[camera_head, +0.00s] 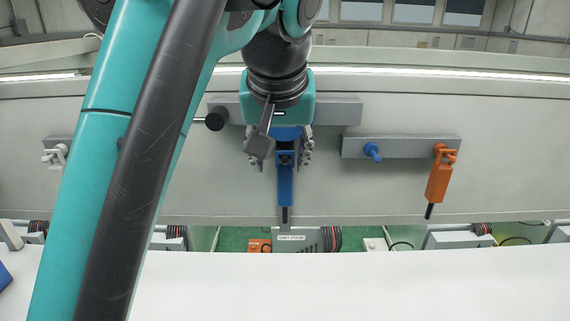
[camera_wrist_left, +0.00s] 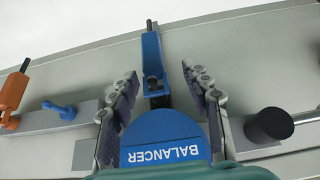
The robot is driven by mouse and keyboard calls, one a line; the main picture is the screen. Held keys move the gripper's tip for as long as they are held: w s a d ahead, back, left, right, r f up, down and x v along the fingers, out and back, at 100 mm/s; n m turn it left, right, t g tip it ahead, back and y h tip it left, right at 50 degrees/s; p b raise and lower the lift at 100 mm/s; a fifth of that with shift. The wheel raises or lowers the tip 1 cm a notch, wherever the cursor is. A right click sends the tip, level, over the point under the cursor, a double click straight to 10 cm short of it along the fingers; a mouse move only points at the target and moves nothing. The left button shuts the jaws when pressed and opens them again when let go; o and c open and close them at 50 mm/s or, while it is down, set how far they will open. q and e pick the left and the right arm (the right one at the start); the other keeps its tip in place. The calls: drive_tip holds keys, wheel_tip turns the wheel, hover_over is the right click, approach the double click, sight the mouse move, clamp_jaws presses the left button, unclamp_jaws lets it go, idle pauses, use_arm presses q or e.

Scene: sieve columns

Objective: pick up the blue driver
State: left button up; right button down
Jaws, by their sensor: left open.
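The blue driver (camera_head: 286,187) hangs upright, dark tip down, in front of the grey wall in the head view. In the left wrist view the blue driver (camera_wrist_left: 152,58) lies between my finger pads, with gaps at both sides. My left gripper (camera_head: 283,152) is open around its upper part; it also shows in the left wrist view (camera_wrist_left: 161,84). A blue rounded body marked BALANCER (camera_wrist_left: 165,138) sits above the driver, close to my palm. The driver's top is partly hidden by the gripper. My right gripper is not in view.
An orange driver (camera_head: 438,182) hangs from a grey bracket (camera_head: 405,147) at the right, beside a blue peg (camera_head: 372,151). A black knob (camera_head: 216,118) sticks out left of my gripper. A white surface (camera_head: 350,288) lies clear in front.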

sight(285, 175)
use_arm(q)
drive_tip(key=shift+s+f, duration=0.45)
drive_tip(key=shift+s, duration=0.25)
drive_tip(key=shift+s+d+f, duration=0.1)
drive_tip(key=shift+s+f, duration=0.05)
drive_tip(key=shift+f, duration=0.2)
drive_tip(key=w+f, duration=0.2)
drive_tip(key=w, duration=0.1)
drive_tip(key=w+f, duration=0.1)
drive_tip(key=shift+w+d+f, duration=0.2)
drive_tip(key=shift+d+f, duration=0.15)
drive_tip(key=shift+f, duration=0.05)
drive_tip(key=shift+s+f, duration=0.1)
drive_tip(key=shift+f, duration=0.1)
drive_tip(key=shift+s, duration=0.35)
drive_tip(key=shift+w+f, duration=0.15)
drive_tip(key=shift+w, duration=0.25)
drive_tip(key=c, duration=0.9)
clamp_jaws()
drive_tip(key=shift+s, duration=0.2)
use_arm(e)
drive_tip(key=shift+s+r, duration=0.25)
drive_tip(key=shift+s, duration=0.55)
